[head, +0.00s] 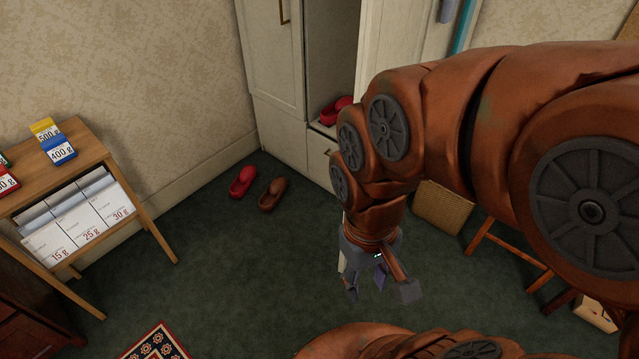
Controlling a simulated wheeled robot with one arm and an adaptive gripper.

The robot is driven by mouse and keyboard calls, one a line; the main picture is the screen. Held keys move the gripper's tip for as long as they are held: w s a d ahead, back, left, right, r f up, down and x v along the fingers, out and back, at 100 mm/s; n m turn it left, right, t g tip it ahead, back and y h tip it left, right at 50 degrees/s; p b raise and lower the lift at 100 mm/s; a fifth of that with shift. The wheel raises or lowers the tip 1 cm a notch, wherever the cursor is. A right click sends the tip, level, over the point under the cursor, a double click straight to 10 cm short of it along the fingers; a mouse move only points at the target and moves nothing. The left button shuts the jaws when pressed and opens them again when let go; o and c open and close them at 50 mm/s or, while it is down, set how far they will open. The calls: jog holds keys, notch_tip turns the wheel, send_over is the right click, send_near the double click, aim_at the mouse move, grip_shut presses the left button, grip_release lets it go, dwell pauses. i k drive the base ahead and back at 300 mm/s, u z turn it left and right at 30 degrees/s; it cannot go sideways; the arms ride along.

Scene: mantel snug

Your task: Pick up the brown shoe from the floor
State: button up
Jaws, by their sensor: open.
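The brown shoe (273,194) lies on the dark green floor in front of the pale wardrobe. A red shoe (243,181) lies just left of it. My gripper (381,288) points down over the floor, to the right of the brown shoe and nearer to me. Its fingers are spread and I see nothing between them. It is well apart from the shoe. My arm hides part of the wardrobe and the floor on the right.
The wardrobe (275,70) has an open part with red shoes (335,109) inside. A wooden side table (85,160) with small labelled boxes stands at the left. A patterned rug (156,345) lies at the bottom. A woven box (440,208) and wooden stool (510,245) are at the right. The middle floor is clear.

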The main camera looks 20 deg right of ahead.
aim_at(270, 198)
jog(key=u, duration=0.2)
jog(key=k, duration=0.4)
jog(key=u, duration=0.15)
jog(key=i, duration=2)
jog(key=u, duration=0.45)
jog(key=i, duration=1)
jog(key=u, duration=0.45)
